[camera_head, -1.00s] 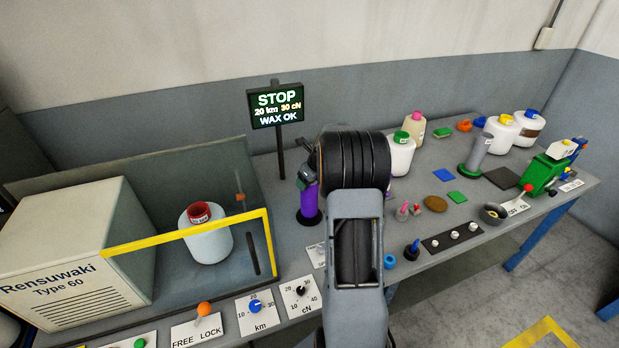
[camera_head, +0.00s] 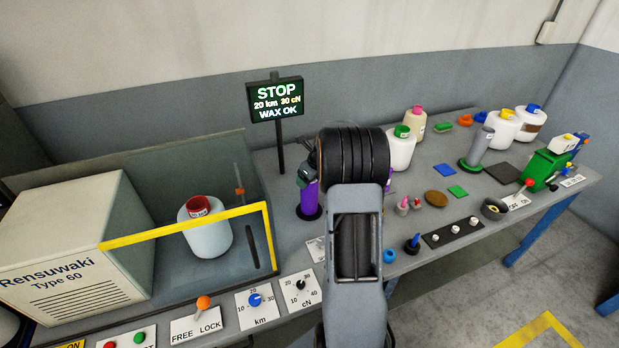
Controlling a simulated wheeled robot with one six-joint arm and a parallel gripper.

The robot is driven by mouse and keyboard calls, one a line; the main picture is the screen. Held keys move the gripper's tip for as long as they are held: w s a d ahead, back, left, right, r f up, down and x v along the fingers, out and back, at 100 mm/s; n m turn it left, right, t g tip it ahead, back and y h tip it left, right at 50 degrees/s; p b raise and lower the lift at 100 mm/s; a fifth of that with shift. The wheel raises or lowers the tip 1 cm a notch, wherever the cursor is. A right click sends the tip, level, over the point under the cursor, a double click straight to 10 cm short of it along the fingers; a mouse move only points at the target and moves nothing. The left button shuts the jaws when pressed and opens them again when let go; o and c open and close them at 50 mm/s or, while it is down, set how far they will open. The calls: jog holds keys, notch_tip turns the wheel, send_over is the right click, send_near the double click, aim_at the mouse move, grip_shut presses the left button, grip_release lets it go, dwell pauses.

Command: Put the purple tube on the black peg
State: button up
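The purple tube (camera_head: 309,201) stands upright on the table, left of my arm. A dark round base (camera_head: 308,215) shows at its foot. Whether this is the black peg and the tube is around it, I cannot tell, as any peg inside is hidden. My gripper (camera_head: 306,178) is at the top of the tube, pointing down, partly hidden behind my dark wrist. Whether its fingers touch the tube or stand apart from it is too small to tell.
A sign (camera_head: 276,100) on a post stands just behind the tube. A glass-sided machine (camera_head: 75,250) with a white bobbin (camera_head: 207,238) is at left. A grey tube (camera_head: 480,147) on a green base and several white bobbins stand at right. Knobs line the front edge.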

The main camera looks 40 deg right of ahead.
jog(key=shift+f, duration=0.2)
jog(key=o, duration=1.3)
jog(key=shift+r, duration=0.1)
jog(key=b+v, duration=0.1)
jog(key=v, duration=1.2)
jog(key=shift+s+r, duration=0.2)
jog(key=shift+r, duration=0.1)
